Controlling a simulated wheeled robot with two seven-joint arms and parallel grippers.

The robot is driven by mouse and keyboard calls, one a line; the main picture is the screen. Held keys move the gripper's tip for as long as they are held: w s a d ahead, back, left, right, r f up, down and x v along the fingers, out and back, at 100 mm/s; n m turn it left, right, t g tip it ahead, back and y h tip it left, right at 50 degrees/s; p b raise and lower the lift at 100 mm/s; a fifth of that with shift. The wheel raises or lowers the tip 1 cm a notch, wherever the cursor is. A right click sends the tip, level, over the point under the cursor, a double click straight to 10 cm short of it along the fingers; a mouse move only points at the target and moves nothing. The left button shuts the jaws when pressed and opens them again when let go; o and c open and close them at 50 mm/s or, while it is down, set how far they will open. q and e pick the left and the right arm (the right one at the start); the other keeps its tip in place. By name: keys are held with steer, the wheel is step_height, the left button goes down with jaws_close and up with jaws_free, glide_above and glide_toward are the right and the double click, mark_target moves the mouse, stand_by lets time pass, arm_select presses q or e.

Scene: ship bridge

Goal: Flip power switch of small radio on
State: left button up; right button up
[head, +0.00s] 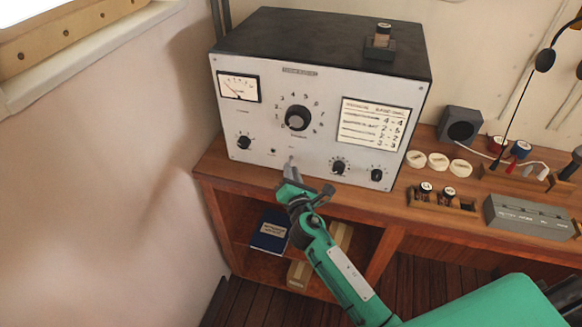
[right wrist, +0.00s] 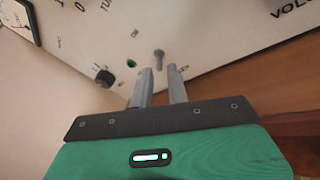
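The radio is a grey-fronted box with a dark top (head: 320,45), standing on the wooden desk; its front panel also shows in the right wrist view (right wrist: 215,35). My right gripper (head: 291,170) is at the lower middle of the panel. In the right wrist view its two fingers (right wrist: 160,72) are apart with nothing gripped, and the switch shows just beyond the gap between their tips. Contact cannot be told. My left gripper is not in view.
Dials and knobs (head: 297,118) surround the switch area on the panel. The desk edge (head: 240,177) runs just below the radio. A black speaker box (head: 461,124), white discs (head: 438,160) and a grey box (head: 527,217) stand to the right. A wall is at left.

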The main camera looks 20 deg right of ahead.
steer(key=shift+w, duration=0.7)
jaws_close()
